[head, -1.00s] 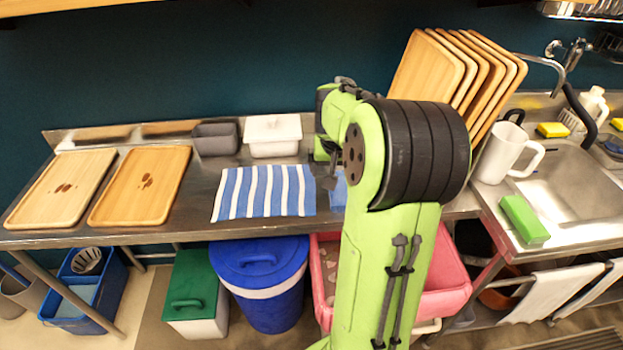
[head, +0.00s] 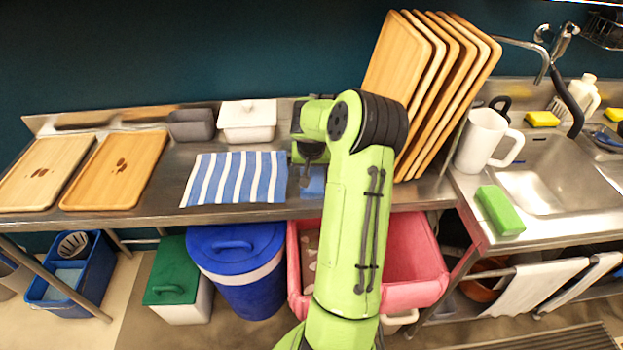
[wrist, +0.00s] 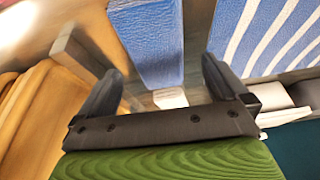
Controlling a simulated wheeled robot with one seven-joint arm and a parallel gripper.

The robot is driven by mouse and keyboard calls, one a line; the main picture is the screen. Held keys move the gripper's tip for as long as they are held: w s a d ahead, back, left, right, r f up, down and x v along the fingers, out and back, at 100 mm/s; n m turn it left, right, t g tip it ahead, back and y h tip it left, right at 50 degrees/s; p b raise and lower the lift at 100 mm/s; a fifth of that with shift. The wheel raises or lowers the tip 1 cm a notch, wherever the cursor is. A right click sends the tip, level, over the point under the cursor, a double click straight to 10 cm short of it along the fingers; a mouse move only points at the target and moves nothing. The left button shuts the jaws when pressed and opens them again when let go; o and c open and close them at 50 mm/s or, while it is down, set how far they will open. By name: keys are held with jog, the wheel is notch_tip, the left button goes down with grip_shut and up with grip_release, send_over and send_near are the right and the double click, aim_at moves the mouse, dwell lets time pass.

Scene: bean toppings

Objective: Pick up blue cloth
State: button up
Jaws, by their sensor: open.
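A plain blue cloth (head: 313,183) lies on the metal counter, just right of a blue-and-white striped cloth (head: 236,178). My arm hides part of the plain cloth in the head view. In the wrist view the plain blue cloth (wrist: 147,42) lies beyond and between my fingertips, with the striped cloth (wrist: 272,38) to its right. My gripper (wrist: 160,78) is open, with nothing between its fingers. In the head view my gripper (head: 309,170) is low over the counter by the plain cloth; I cannot tell whether it touches.
Upright wooden trays (head: 412,65) stand close on the right, and also at the left of the wrist view (wrist: 45,110). A white lidded container (head: 247,121) and a grey one (head: 191,125) stand behind. A white pitcher (head: 482,142) is by the sink. A pink bin (head: 415,270) is below.

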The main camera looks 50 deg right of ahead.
aim_at(312, 174)
jog(key=x, duration=0.4)
jog(key=shift+d+f, duration=0.15)
jog(key=shift+f, duration=0.1)
jog(key=shift+s+r, duration=0.1)
jog(key=shift+c, duration=0.8)
jog(key=c, duration=0.8)
notch_tip(312, 174, up, 10)
jog(key=shift+r+p, duration=0.1)
jog(key=shift+p, duration=0.5)
jog(key=shift+c, duration=0.2)
jog(key=o, duration=0.4)
jog(key=shift+c, duration=1.4)
